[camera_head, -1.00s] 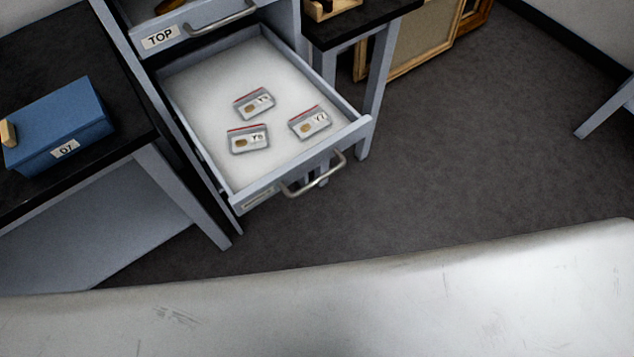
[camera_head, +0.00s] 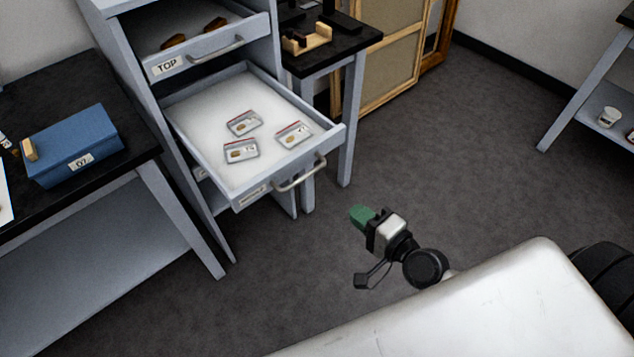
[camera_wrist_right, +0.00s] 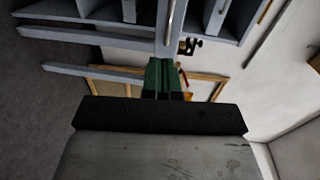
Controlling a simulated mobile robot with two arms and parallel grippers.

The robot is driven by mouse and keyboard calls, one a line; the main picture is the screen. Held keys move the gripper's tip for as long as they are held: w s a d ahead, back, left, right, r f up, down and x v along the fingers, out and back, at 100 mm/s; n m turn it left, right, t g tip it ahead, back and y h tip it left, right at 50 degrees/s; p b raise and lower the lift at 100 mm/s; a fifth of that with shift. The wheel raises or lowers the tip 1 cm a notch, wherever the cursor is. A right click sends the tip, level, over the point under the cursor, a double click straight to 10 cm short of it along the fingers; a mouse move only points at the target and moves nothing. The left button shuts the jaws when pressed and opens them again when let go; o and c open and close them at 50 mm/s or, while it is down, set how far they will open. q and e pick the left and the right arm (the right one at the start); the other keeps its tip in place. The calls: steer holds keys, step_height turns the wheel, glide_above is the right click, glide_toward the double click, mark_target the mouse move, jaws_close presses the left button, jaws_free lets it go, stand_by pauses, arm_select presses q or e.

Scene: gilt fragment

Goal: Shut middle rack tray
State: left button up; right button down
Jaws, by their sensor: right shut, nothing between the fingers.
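The middle rack tray (camera_head: 190,115) is pulled well out of the grey rack, below the tray labelled TOP (camera_head: 205,48). It has a white floor with several small labelled bags on it and a bar handle (camera_head: 300,174) on its front. My right gripper (camera_head: 357,215), with green fingertips, is shut and empty over the floor, right of and nearer than the handle, apart from it. In the right wrist view the green fingers (camera_wrist_right: 162,75) are together, with grey rack or table parts beyond. My left gripper is not in view.
A blue box (camera_head: 75,145) sits on the black-topped table at left. A dark table (camera_head: 330,55) with a wooden holder stands right of the rack, with framed panels (camera_head: 390,60) behind. Open floor (camera_head: 470,150) lies to the right.

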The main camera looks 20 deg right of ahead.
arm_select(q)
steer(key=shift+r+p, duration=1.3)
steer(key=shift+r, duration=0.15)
arm_select(e)
steer(key=r+x, duration=0.1)
steer(key=x, duration=1.1)
steer(key=shift+w, duration=0.2)
